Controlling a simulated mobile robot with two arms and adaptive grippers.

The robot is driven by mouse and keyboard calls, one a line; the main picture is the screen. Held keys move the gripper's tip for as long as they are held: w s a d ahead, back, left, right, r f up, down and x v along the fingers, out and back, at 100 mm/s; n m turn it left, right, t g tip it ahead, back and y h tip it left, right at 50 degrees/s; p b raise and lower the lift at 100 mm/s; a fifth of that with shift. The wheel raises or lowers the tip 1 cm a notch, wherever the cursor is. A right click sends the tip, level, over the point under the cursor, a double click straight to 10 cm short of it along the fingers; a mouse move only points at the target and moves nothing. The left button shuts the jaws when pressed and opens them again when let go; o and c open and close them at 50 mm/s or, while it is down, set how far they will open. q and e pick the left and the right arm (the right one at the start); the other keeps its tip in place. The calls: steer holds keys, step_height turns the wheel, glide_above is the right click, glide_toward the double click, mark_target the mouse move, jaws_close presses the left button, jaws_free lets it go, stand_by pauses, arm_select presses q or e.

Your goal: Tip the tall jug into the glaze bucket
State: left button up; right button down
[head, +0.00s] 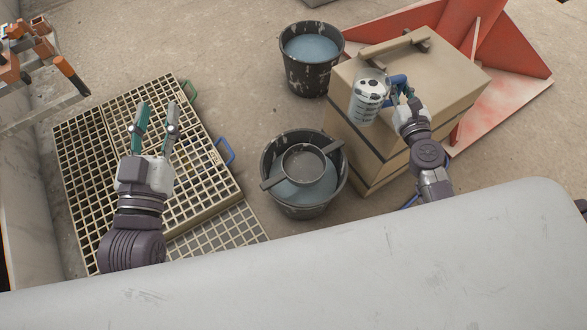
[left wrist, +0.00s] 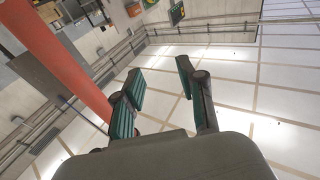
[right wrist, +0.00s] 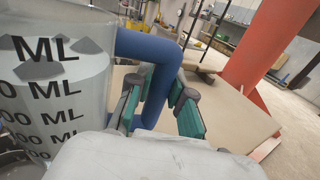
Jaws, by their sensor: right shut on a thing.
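The tall jug (head: 366,104), clear with dark ML markings, is held up near the left edge of the tan box and looks roughly upright. My right gripper (head: 402,92) is shut on its blue handle (right wrist: 150,48), and the marked wall (right wrist: 50,85) fills the left of the right wrist view. A black bucket (head: 268,165) of blue-grey liquid stands below and left of the jug, with a sieve (head: 304,163) across its top. A second black bucket (head: 305,78) of similar liquid stands further back. My left gripper (head: 155,117) is open and empty above the grating.
The tan lidded box (head: 445,75) stands beside both buckets, near the held jug. A slatted grating (head: 85,150) lies at left, with blue and green handles at its edge. A red metal frame (head: 515,75) stands at right. Floor is clear between the grating and the rear bucket.

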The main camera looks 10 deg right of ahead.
steer(key=shift+a+r, duration=0.1)
steer(key=shift+r, duration=0.05)
steer(key=shift+w, duration=0.1)
steer(key=shift+a, duration=0.1)
